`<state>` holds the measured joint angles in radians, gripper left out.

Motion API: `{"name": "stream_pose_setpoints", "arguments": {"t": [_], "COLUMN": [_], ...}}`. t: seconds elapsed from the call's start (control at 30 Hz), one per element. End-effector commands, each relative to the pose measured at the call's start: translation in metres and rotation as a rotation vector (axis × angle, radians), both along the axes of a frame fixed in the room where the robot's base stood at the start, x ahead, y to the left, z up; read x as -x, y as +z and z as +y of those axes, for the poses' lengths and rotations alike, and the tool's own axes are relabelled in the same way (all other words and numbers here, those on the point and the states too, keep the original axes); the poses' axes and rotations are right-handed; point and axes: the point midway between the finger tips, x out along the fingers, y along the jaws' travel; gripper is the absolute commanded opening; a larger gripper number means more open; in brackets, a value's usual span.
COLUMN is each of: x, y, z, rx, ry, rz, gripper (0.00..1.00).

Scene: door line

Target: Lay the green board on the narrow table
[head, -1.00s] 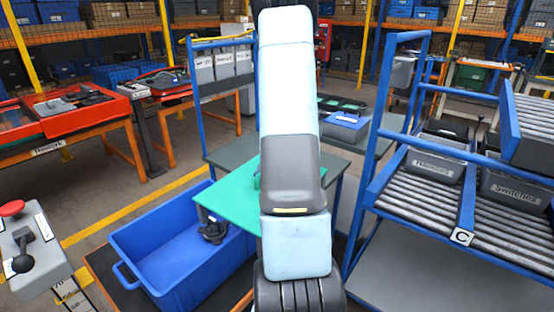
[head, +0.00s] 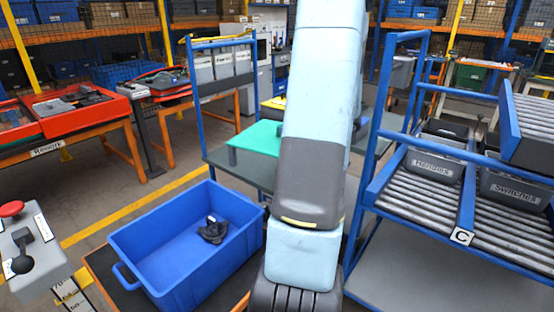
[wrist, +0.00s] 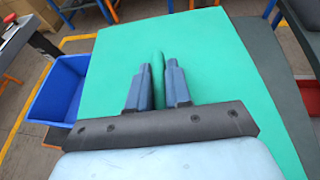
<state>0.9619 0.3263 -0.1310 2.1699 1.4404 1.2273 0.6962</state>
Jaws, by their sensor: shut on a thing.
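The green board (head: 256,138) is a flat sheet seen in the head view to the left of my arm, over a grey tabletop (head: 238,166) with blue legs. My arm hides its right part. In the wrist view the board (wrist: 215,50) fills the middle, and a raised green grip (wrist: 158,80) stands on it. My gripper (wrist: 158,78) is shut on that grip, one finger on each side. A grey top also shows in the wrist view (wrist: 260,38), past the board's right edge. I cannot tell whether the board touches the tabletop.
A blue bin (head: 150,255) with a dark item (head: 213,230) inside stands in front of the table, to the left. A blue roller rack (head: 425,185) with grey bins stands close on the right. An orange-legged bench (head: 70,140) is at the left.

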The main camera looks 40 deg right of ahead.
Motion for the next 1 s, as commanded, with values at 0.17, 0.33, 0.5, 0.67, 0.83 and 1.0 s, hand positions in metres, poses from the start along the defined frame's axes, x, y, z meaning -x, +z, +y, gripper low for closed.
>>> {"name": "stream_pose_setpoints", "arguments": {"t": [0.17, 0.33, 0.5, 0.67, 0.83, 1.0], "x": [0.004, -0.002, -0.027, -0.051, -0.075, -0.091], "y": [0.010, 0.008, -0.006, -0.020, -0.038, -0.062], "z": [-0.024, -0.036, -0.053, -0.071, -0.087, -0.099], "rx": [0.001, 0.000, -0.001, 0.001, -0.001, 0.000], "ry": [-0.137, -0.173, -0.171, -0.171, -0.168, -0.169], "rz": [0.000, 0.001, 0.000, 0.001, 0.002, 0.001], "gripper": [0.00, 0.00, 0.00, 0.00, 0.00, 0.00]}}
